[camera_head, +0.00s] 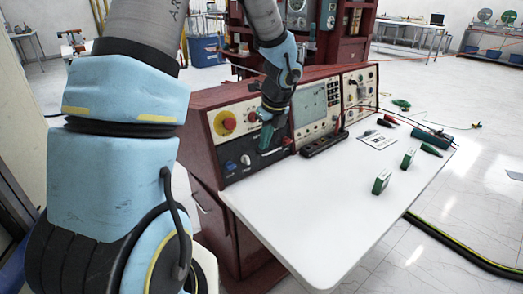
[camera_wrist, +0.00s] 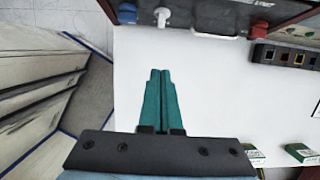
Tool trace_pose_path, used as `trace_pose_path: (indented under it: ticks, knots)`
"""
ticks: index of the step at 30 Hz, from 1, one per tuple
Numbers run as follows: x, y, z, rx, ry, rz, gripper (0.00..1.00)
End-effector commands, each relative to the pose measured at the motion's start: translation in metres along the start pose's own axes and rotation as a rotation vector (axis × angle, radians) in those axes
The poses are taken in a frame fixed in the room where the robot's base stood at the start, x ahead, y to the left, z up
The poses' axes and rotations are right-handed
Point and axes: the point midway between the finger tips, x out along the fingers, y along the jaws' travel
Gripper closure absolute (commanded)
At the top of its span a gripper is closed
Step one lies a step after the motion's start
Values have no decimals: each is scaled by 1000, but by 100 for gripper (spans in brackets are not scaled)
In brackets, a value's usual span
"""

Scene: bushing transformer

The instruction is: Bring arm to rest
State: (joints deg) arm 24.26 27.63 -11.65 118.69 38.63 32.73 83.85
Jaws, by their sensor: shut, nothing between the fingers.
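My gripper (camera_head: 267,136) shows in the head view in front of the left part of the red instrument console (camera_head: 205,104), above the back left of the white tabletop (camera_head: 310,235). In the wrist view my gripper's two green fingers (camera_wrist: 159,78) lie together with nothing between them, over the white tabletop (camera_wrist: 215,110). My arm is raised and bent, and its blue and grey links cover the left part of the head view.
Green-and-white blocks (camera_head: 382,182) (camera_head: 408,158) stand on the tabletop's right half. A black socket strip (camera_head: 325,144) lies along the console. Red and green clips and a teal cylinder (camera_head: 433,138) lie at the far right. A black-and-yellow hose (camera_head: 460,253) runs on the floor.

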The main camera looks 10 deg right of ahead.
Motion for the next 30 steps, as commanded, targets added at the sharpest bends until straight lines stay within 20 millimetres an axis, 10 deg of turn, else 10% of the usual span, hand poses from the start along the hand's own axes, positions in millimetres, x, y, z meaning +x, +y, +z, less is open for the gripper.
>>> trace_pose_path:
  ticks: [7, 21, 30]
  knots:
    - [-13, 42, 10, -360, 32, 21, 100]
    - [-47, 207, 0, -2209, 151, 150, 100]
    - [-51, 228, -8, -2542, 171, 183, 100]
